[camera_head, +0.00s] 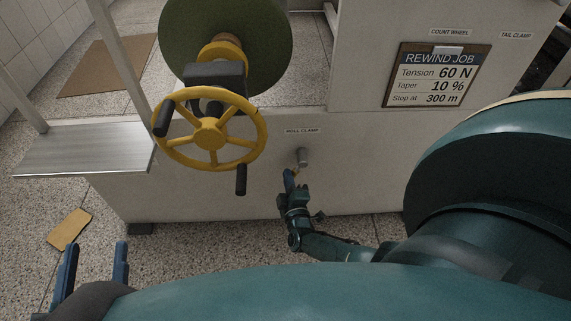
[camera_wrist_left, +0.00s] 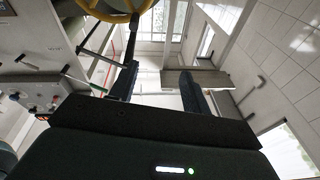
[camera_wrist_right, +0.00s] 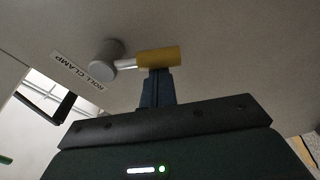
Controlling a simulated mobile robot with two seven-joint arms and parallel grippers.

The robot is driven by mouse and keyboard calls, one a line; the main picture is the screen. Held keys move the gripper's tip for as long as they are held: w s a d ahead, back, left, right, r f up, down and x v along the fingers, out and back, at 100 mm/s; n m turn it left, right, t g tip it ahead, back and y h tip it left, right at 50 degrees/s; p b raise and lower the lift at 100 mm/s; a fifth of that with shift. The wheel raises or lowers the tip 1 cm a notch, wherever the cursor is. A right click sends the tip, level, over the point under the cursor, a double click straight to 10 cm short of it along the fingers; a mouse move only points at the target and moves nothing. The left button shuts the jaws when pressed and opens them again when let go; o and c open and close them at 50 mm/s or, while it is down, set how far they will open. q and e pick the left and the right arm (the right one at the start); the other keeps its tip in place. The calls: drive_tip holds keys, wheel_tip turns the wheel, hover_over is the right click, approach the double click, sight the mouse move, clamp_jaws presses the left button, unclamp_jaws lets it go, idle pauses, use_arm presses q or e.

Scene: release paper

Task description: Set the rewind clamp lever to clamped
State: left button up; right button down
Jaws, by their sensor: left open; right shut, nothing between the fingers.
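The roll clamp lever has a grey round hub (camera_head: 302,156) on the machine's white front, under the "ROLL CLAMP" label (camera_head: 302,131). In the right wrist view the hub (camera_wrist_right: 106,60) carries a short metal rod with a yellow grip (camera_wrist_right: 159,57) pointing right. My right gripper (camera_head: 289,176) is just below the hub. Its shut fingers (camera_wrist_right: 158,88) stand at the yellow grip, their tips touching or very close to it; I cannot tell which. In the head view the fingers partly hide the grip. My left gripper (camera_head: 95,262) is open and empty at the lower left, away from the lever.
A yellow handwheel (camera_head: 209,139) with dark handles sticks out left of the lever. A metal shelf (camera_head: 85,148) is further left. A "REWIND JOB" board (camera_head: 437,75) hangs at the upper right. The panel around the lever is clear.

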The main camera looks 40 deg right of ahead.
use_arm(q)
drive_tip(key=y+p, duration=0.1)
drive_tip(key=p, duration=0.1)
drive_tip(key=a+g+y+p, duration=0.1)
drive_tip(key=p, duration=0.1)
drive_tip(key=shift+a+f, duration=0.25)
drive_tip(key=shift+f, duration=0.05)
use_arm(e)
drive_tip(key=s+d+n+g, duration=0.1)
drive_tip(key=s+d+n, duration=0.2)
drive_tip(key=d+n, duration=0.3)
drive_tip(key=n, duration=0.4)
drive_tip(key=shift+s+f, duration=0.25)
drive_tip(key=shift+f, duration=0.15)
drive_tip(key=shift+d, duration=0.15)
